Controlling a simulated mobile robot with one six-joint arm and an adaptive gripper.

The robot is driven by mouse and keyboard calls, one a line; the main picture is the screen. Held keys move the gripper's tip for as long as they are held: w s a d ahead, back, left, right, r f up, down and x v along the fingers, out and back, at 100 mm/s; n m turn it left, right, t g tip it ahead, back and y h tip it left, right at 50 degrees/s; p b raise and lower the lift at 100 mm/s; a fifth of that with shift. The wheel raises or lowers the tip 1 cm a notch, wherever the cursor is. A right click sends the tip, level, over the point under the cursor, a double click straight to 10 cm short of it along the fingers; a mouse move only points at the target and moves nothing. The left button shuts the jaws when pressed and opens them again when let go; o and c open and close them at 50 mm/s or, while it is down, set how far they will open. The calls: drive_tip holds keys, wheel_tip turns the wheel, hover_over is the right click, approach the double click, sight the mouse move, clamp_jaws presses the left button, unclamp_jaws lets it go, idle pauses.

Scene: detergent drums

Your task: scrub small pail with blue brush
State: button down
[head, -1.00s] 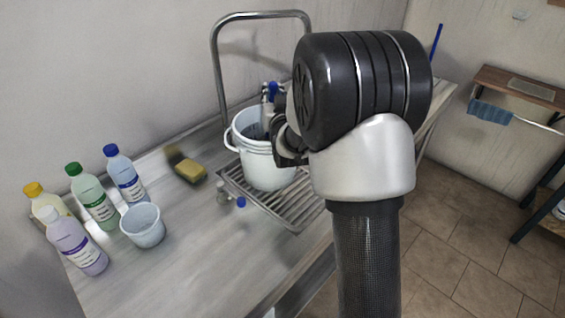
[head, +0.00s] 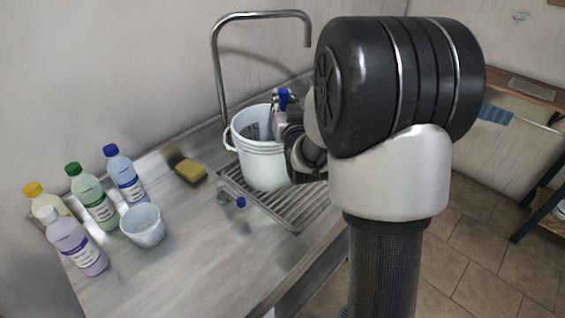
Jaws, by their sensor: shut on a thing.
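A small whitish pail (head: 143,226) stands on the metal counter, right of the bottles. A larger white pail (head: 262,165) with a side handle stands on the slotted drain grate under the tap. My gripper (head: 284,118) is at the larger pail's right rim, partly hidden by my arm. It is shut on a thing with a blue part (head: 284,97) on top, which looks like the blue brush. Its lower end is hidden, so I cannot tell whether it touches the pail.
Several capped bottles (head: 103,203) stand at the left of the counter. A tall curved tap (head: 216,75) rises behind the grate (head: 290,207). A small blue-capped item (head: 240,202) lies beside the grate. The front counter is clear.

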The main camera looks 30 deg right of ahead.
wheel_tip(320, 180, up, 19)
drive_tip(key=p, duration=0.9)
idle(1.0)
drive_tip(key=shift+r+p, duration=0.1)
drive_tip(key=shift+p, duration=0.2)
idle(0.6)
wheel_tip(320, 180, up, 4)
drive_tip(key=shift+f+p, duration=0.1)
drive_tip(key=shift+p, duration=0.65)
drive_tip(key=shift+f, duration=0.1)
